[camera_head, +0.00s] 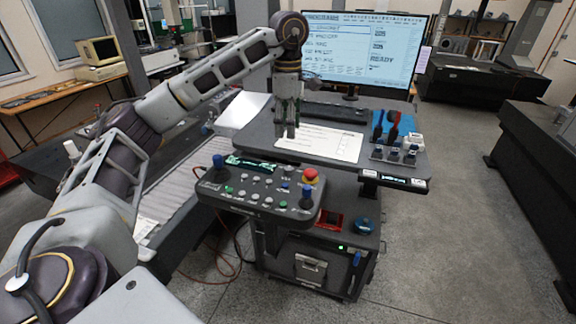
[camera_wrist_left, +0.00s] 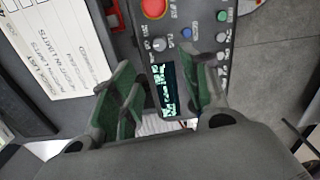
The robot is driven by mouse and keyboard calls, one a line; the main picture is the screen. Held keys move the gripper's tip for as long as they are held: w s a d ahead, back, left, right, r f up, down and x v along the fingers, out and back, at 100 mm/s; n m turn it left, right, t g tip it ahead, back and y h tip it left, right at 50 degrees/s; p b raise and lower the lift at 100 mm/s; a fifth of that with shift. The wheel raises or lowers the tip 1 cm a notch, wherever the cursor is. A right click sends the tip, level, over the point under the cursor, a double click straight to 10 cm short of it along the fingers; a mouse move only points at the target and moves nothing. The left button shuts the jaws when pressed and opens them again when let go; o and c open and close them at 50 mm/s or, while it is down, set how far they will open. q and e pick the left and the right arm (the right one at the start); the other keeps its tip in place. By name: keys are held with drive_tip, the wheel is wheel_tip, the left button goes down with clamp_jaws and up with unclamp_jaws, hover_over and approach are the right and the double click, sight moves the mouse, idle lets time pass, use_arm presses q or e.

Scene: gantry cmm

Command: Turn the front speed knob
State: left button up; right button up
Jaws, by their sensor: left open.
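The dark control panel (camera_head: 225,190) stands in front of the desk, with a small lit display (camera_head: 250,163), a red emergency-stop button (camera_head: 310,176) and several small buttons and knobs. A grey knob (camera_head: 288,171) sits between display and red button; it also shows in the left wrist view (camera_wrist_left: 158,44). Labels are too small to tell which control is the front speed knob. My left gripper (camera_head: 287,132) is open, pointing down above and behind the panel. In the left wrist view its green-padded fingers (camera_wrist_left: 165,100) stand apart, with the display seen between them. My right gripper is not in view.
The desk behind holds a white sheet (camera_head: 320,142), a keyboard (camera_head: 335,113), a monitor (camera_head: 362,50) and a rack of small tools (camera_head: 395,152). A blue-capped joystick (camera_head: 218,163) rises at the panel's left end. Open floor lies to the right.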

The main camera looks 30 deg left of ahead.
sight(288, 168)
use_arm(q)
wheel_tip(288, 168, down, 12)
drive_tip(key=shift+r+p, duration=0.1)
drive_tip(key=shift+p, duration=0.4)
drive_tip(key=shift+f, duration=1)
clamp_jaws()
